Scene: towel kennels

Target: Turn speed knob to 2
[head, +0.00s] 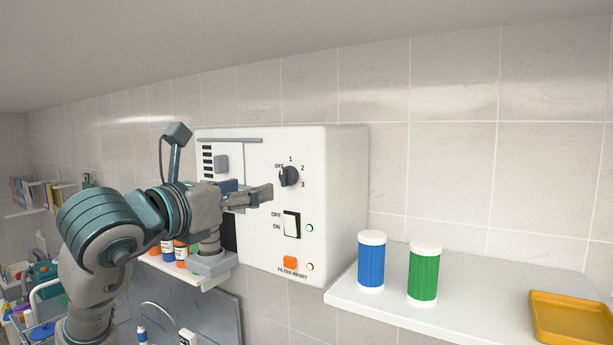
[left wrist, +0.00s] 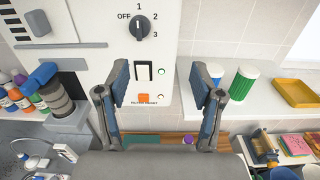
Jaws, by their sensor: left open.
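The speed knob (head: 289,176) is a dark round dial on the white control box (head: 345,200), with OFF, 1, 2 and 3 printed around it. It also shows in the left wrist view (left wrist: 140,27), above the space between my fingers. Its exact pointer setting is too small to tell. My left gripper (head: 264,193) is open and empty, in front of the box, a little left of and below the knob in the head view. In the left wrist view my left gripper (left wrist: 160,85) has its two fingers spread on either side of the switch, apart from the knob. My right gripper is not in view.
A white rocker switch (head: 291,224) with OFF and ON and an orange filter reset button (head: 290,262) sit below the knob. A grey sliding lever (head: 222,163) is at the left. A white shelf (head: 390,308) holds a blue canister (head: 371,262), a green canister (head: 424,273) and a yellow tray (head: 571,338).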

